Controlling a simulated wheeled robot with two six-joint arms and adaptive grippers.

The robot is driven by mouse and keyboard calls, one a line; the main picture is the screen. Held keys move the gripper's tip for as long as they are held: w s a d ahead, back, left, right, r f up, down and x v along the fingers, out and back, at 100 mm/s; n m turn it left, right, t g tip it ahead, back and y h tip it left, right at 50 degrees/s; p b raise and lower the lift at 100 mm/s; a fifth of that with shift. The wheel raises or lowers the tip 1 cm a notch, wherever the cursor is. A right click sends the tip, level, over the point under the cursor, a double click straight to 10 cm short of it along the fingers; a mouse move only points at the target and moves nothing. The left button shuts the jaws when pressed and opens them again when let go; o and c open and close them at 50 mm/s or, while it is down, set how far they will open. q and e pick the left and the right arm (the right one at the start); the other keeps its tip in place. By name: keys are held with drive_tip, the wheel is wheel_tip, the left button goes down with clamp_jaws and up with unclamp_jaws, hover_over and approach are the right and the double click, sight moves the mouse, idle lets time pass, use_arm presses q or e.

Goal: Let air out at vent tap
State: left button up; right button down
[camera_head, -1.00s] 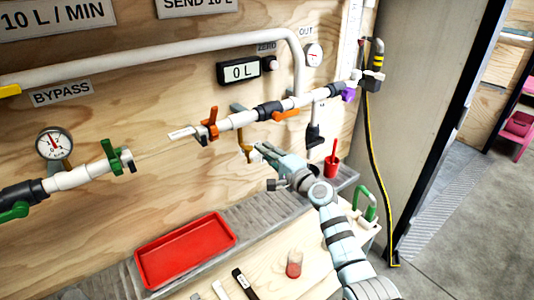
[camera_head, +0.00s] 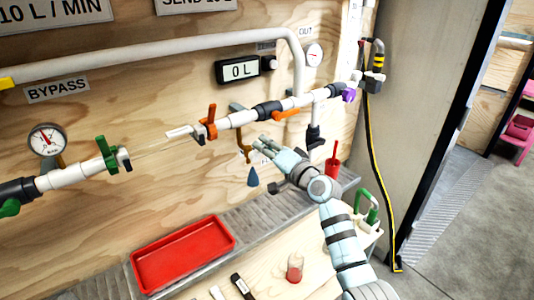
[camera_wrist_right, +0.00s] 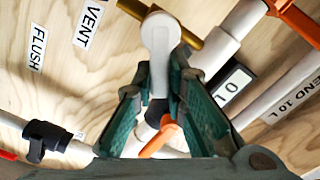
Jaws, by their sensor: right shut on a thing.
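The brass vent tap (camera_head: 245,152) hangs under the white pipe in the head view, left of my right gripper (camera_head: 266,148). In the right wrist view, the fingers of my right gripper (camera_wrist_right: 160,80) are closed around the stem of a pale grey lever handle (camera_wrist_right: 160,38), near a brass pipe (camera_wrist_right: 205,52) and the VENT label (camera_wrist_right: 88,22). A dark blue drop-shaped thing (camera_head: 253,176) shows just below the tap's outlet. The fingers partly hide the tap handle in the head view. My left gripper is not in view.
The filter line carries an orange tap (camera_head: 209,121), a green tap (camera_head: 108,155) and an orange lever (camera_head: 287,114). A display (camera_head: 240,70) reads 0 L. A red tray (camera_head: 183,252) lies on the grey drain ledge.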

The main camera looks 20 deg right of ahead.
sight(257, 153)
drive_tip(key=n, duration=0.1)
drive_tip(key=n+b, duration=0.1)
drive_tip(key=n, duration=0.1)
drive_tip(key=a+n, duration=0.1)
drive_tip(key=shift+s+a+r+n+b, duration=0.1)
drive_tip(key=shift+s+r+n+b, duration=0.05)
drive_tip(key=shift+s+n+b, duration=0.2)
drive_tip(key=shift+s+a+r+n+b, duration=0.1)
drive_tip(key=shift+a+n+b, duration=0.15)
drive_tip(key=shift+n, duration=0.55)
drive_tip(key=shift+a+r+n+b, duration=0.1)
drive_tip(key=shift+a+n+b, duration=0.15)
drive_tip(key=shift+n, duration=0.5)
drive_tip(key=shift+s+a+r+n+b, duration=0.15)
drive_tip(key=shift+n+b, duration=0.15)
drive_tip(key=shift+n, duration=0.5)
drive_tip(key=c, duration=1.6)
unclamp_jaws()
drive_tip(key=shift+w, duration=0.1)
drive_tip(key=shift+r, duration=0.15)
